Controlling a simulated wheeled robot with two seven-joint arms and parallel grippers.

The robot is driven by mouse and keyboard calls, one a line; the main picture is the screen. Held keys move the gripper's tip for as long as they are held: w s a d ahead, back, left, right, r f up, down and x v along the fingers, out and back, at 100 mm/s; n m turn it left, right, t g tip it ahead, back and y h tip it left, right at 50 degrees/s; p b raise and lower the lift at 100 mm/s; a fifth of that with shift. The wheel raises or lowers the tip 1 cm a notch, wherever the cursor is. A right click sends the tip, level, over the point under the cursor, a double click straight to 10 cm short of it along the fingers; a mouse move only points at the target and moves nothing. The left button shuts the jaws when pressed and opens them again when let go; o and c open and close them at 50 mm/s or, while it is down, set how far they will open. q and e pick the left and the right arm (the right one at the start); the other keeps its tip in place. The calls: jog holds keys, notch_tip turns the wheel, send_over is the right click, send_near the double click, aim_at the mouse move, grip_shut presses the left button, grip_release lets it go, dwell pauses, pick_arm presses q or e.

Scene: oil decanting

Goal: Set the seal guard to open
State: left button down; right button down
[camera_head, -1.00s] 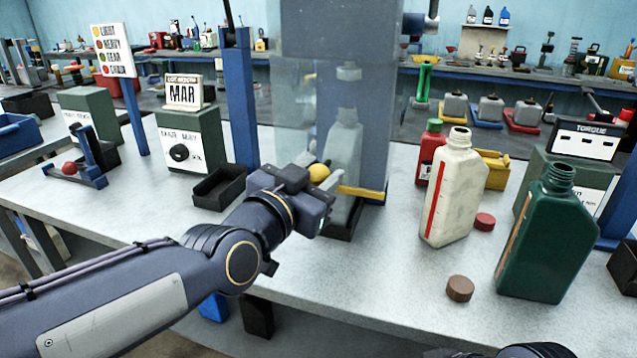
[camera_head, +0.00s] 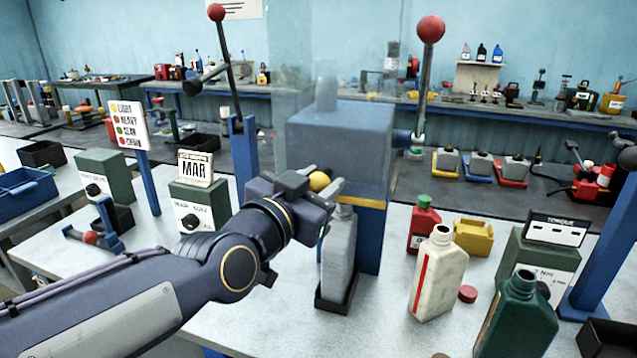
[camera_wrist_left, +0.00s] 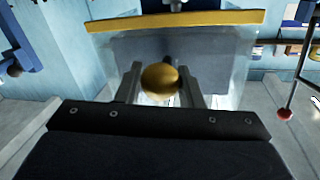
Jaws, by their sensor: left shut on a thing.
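The seal guard (camera_head: 372,204) is a clear panel with a yellow lower bar and a round yellow knob (camera_head: 319,181). It stands raised in front of the blue-grey press head (camera_head: 345,140). My left gripper (camera_head: 322,186) is shut on the knob. In the left wrist view, the knob (camera_wrist_left: 160,82) sits between the two fingers, with the yellow bar (camera_wrist_left: 180,20) beyond it. A grey bottle (camera_head: 338,255) stands upright below the guard in a black tray (camera_head: 336,306), partly hidden by my gripper. My right gripper is not in view.
Red-knobbed levers rise at left (camera_head: 216,12) and right (camera_head: 431,28) of the press. A cream bottle (camera_head: 437,270), a green bottle (camera_head: 517,315) and a red bottle (camera_head: 423,225) stand to the right. Dial boxes (camera_head: 197,207) stand to the left.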

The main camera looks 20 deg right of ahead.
pick_arm(q)
jog(key=shift+r, duration=0.2)
jog(key=c, duration=1)
grip_release()
jog(key=shift+f, duration=0.15)
jog(key=p+v, duration=0.1)
jog(key=v, duration=0.5)
jog(key=shift+s+a, duration=0.15)
jog(key=shift+a, duration=0.05)
jog(key=shift+s+a, duration=0.5)
